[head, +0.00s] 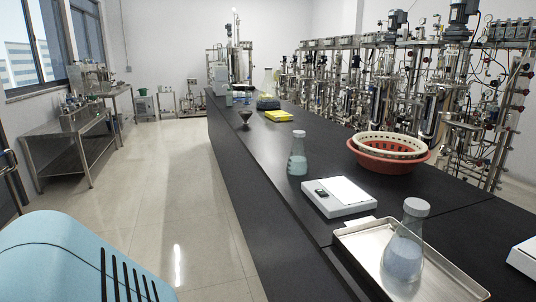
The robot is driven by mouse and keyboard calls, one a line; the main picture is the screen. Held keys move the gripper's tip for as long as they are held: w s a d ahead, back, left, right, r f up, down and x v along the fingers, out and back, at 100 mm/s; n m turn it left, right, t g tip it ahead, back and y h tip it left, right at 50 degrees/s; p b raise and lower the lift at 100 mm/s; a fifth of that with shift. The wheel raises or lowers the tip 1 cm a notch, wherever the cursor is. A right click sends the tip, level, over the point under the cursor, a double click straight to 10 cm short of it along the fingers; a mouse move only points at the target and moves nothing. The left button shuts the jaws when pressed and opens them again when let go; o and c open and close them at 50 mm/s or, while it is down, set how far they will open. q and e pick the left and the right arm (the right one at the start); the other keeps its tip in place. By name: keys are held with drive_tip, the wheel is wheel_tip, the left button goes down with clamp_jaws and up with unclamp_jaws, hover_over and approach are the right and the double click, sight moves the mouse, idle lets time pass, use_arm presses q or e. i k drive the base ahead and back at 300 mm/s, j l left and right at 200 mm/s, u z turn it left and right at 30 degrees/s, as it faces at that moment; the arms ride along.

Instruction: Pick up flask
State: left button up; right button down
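A capped conical flask (404,252) with pale blue content stands upright in the shallow metal tray (452,277) on the black bench at the front right. A second, similar capped flask (298,158) stands upright on the bench, farther back. A third flask-like vessel (268,80) with yellowish content stands far along the bench. The frame does not show which flask the task means. Neither of my grippers is in the head view.
A white balance-like device (341,197) sits just behind the tray. A red basin (390,160) holds a cream basket (390,141) to its right. A yellow object (279,116) and dark funnel-shaped object (245,117) are farther back. Open floor (175,200) lies left of the bench.

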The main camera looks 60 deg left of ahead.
sight(297, 165)
drive_tip(key=u, duration=1.4)
drive_tip(key=i+j+u, duration=0.15)
drive_tip(key=i, duration=0.3)
drive_tip(key=i+z, duration=0.1)
drive_tip(key=z, duration=0.3)
drive_tip(key=j+z, duration=0.15)
drive_tip(key=z, duration=0.2)
drive_tip(key=i+j+z, duration=0.1)
drive_tip(key=z, duration=0.3)
drive_tip(key=j+z, duration=0.25)
drive_tip(key=j, duration=0.15)
drive_tip(key=i+j+z, duration=0.1)
drive_tip(key=j+z, duration=0.2)
drive_tip(key=j, duration=0.15)
drive_tip(key=j+z, duration=0.15)
drive_tip(key=j, duration=1.45)
